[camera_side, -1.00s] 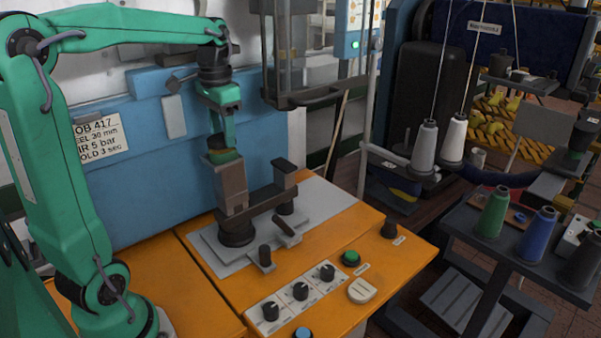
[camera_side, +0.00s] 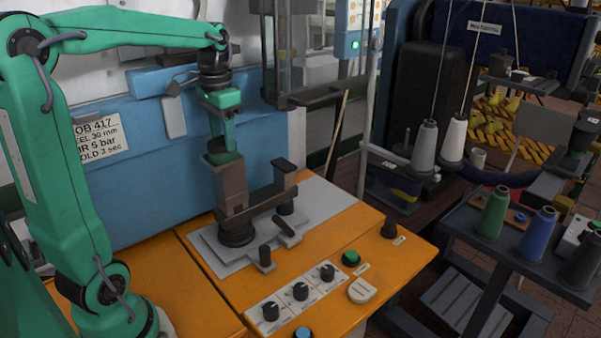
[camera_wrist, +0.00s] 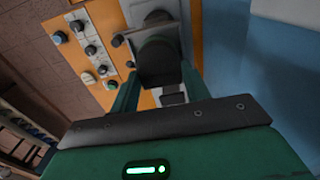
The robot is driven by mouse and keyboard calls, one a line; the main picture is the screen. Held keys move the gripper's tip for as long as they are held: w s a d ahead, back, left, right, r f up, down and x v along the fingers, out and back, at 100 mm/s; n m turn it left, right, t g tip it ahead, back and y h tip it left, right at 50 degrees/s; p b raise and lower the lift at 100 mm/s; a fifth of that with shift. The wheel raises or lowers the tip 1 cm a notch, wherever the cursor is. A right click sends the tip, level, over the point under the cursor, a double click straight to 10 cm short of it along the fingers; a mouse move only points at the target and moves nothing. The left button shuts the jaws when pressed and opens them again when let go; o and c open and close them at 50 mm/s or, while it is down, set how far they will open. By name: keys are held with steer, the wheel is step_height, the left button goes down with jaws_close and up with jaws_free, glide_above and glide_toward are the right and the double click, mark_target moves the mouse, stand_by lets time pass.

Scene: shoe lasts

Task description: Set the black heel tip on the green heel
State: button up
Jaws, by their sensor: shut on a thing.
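The brown shoe last (camera_side: 231,190) stands upside down on a dark post, with its heel end raised. The green heel (camera_side: 225,157) is on top of it and shows only as a dark green patch under my gripper. My gripper (camera_side: 224,143) points down over the heel, shut on the black heel tip (camera_side: 218,147). The tip is at or just above the heel's top; whether they touch cannot be told.
The last's stand is on a grey plate (camera_side: 325,208) on the orange bench (camera_side: 370,240). Knobs (camera_side: 300,291) and a green button (camera_side: 351,258) are in front. A blue panel (camera_side: 130,190) rises close behind. Thread cones (camera_side: 492,212) stand on a right-hand table.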

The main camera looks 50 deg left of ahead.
steer(key=shift+f, duration=0.15)
steer(key=o, duration=1.1)
steer(key=shift+c, duration=0.2)
steer(key=shift+r, duration=3.9)
steer(key=shift+s+d, duration=0.1)
steer(key=shift+d, duration=0.05)
steer(key=s+d+f+t, duration=0.2)
steer(key=s+d+f, duration=0.3)
steer(key=d, duration=0.2)
steer(key=s+d+f+t, duration=0.3)
steer(key=s+d+f, duration=0.2)
steer(key=d, duration=0.2)
steer(key=shift+d+f, duration=0.35)
steer(key=shift+f, duration=0.05)
